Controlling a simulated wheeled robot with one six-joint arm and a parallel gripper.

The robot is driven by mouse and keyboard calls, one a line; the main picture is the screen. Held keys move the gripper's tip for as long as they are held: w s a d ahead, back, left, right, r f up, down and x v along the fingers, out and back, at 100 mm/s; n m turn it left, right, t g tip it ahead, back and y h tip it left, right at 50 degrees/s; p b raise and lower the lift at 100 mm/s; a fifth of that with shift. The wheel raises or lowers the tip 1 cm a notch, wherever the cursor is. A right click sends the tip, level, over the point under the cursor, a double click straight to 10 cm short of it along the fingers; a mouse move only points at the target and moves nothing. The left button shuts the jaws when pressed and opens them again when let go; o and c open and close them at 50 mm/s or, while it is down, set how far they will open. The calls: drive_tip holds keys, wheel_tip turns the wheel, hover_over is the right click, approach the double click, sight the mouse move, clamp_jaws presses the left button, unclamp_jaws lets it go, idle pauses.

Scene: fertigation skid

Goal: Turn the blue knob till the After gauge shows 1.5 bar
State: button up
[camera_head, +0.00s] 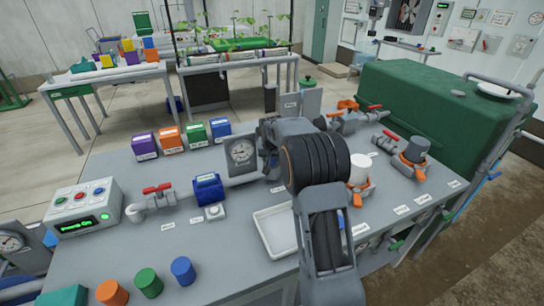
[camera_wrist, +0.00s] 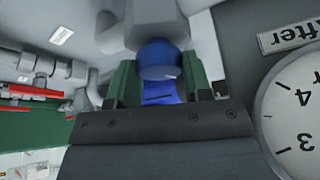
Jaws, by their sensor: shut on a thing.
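The blue knob (camera_wrist: 158,60) sits under a grey body in the wrist view. My gripper (camera_wrist: 160,82) has its two green-padded fingers on either side of the knob, shut on it. Part of the After gauge (camera_wrist: 292,112) shows at the right of the wrist view, upside down, with the numbers 3 and 4 and its label (camera_wrist: 290,36); its needle is not in that view. My arm hides the knob and gripper there.
On the grey bench, a white tray (camera_head: 262,240) lies beside my arm. A control box (camera_head: 82,207), a red-handled valve (camera_head: 157,189) and a blue unit (camera_head: 208,188) are left. Orange and grey valves (camera_head: 405,160) are right. Coloured boxes (camera_head: 170,140) stand behind.

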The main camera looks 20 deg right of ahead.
drive_tip(key=n+y, duration=0.1)
drive_tip(key=n, duration=0.3)
drive_tip(key=shift+d+t+y, duration=0.1)
drive_tip(key=shift+t+y, duration=0.2)
drive_tip(key=shift+y, duration=0.1)
drive_tip(key=shift+n+y+b, duration=0.7)
drive_tip(key=shift+n, duration=1.3)
drive_tip(key=o, duration=0.9)
drive_tip(key=v, duration=1.4)
drive_tip(key=shift+w, duration=0.25)
